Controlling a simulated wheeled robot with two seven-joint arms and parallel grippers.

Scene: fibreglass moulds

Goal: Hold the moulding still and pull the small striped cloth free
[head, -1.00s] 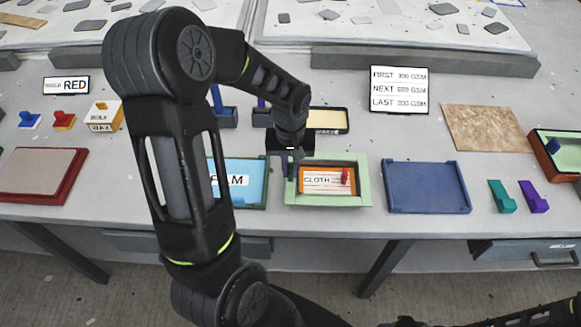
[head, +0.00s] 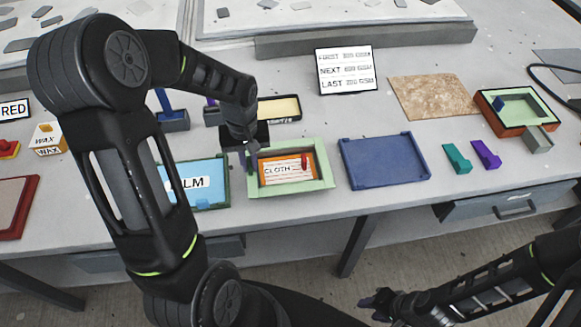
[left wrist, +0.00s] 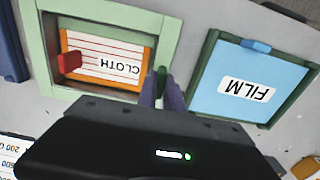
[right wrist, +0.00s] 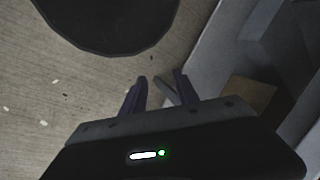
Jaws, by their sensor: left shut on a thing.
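The moulding is a pale green square tray (head: 322,181) on the table; it also shows in the left wrist view (left wrist: 105,10). Inside it, within an orange frame, lies the small striped cloth (head: 293,175), white with red lines and marked CLOTH. A red tab (left wrist: 69,62) stands at one end of the cloth. My left gripper (head: 249,152) is shut at the moulding's side wall, with a bit of green between its fingers (left wrist: 163,88). My right gripper (head: 372,300) is open and empty, low in front of the table; its fingers (right wrist: 158,92) are apart.
A blue FILM tray (head: 205,172) stands left of the moulding, and a dark blue tray (head: 384,160) right of it. Teal (head: 457,158) and purple (head: 486,154) blocks lie further right. A sign (head: 346,70) stands behind. A drawer (head: 505,205) is under the table edge.

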